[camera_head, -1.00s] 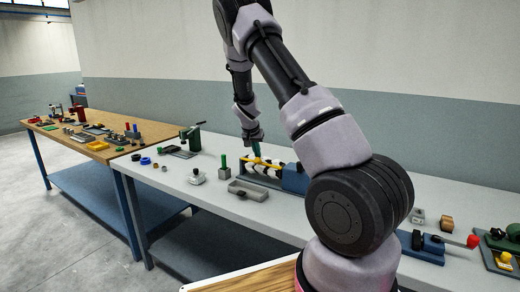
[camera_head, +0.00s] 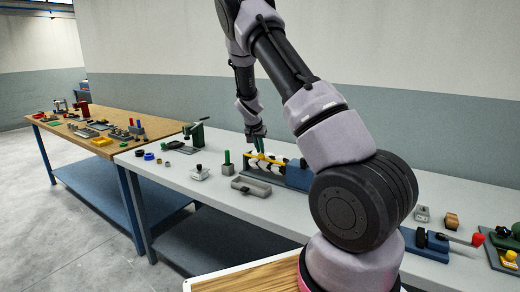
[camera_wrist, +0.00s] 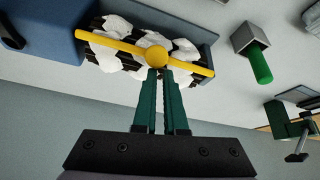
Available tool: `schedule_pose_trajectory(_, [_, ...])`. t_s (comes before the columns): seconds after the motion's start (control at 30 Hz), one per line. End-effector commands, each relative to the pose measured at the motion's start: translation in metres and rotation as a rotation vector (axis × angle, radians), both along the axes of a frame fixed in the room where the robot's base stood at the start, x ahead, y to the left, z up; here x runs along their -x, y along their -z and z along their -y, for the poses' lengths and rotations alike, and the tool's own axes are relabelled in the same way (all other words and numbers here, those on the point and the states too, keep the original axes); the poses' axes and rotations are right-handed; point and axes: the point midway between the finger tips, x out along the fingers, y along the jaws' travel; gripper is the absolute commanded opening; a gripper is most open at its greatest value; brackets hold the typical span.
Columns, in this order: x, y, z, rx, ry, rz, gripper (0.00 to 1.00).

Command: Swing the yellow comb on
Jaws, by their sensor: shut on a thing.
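The yellow comb (camera_wrist: 187,63) is a thin bar with a round knob at its middle. In the wrist view it lies across the blue carding device (camera_wrist: 205,24), over white tufts (camera_wrist: 108,47) and dark rollers. My gripper (camera_wrist: 161,72) has green fingers close together at the knob, shut on the comb. In the head view my gripper (camera_head: 256,146) is over the device, and the comb (camera_head: 265,159) shows as a yellow bar beneath it. The fingers hide part of the knob.
A green clamp-like tool (camera_head: 195,134) stands farther back. A wooden table (camera_head: 160,127) with several small items is at the left.

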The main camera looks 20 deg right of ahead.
Motion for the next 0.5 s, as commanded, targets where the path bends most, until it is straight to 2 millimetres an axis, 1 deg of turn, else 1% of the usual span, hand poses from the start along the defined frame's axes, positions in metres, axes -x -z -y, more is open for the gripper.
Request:
schedule_pose_trajectory(0.03, [0.002,0.002,-0.004,-0.007,-0.001,-0.012,0.0])
schedule_pose_trajectory(0.2, [-0.01,-0.024,0.012,0.0,-0.002,0.01,0.0])
schedule_pose_trajectory(0.3, [0.004,-0.035,-0.006,0.001,-0.008,0.009,0.0])
schedule_pose_trajectory(0.5, [0.029,-0.054,-0.03,0.003,-0.007,0.013,0.0])
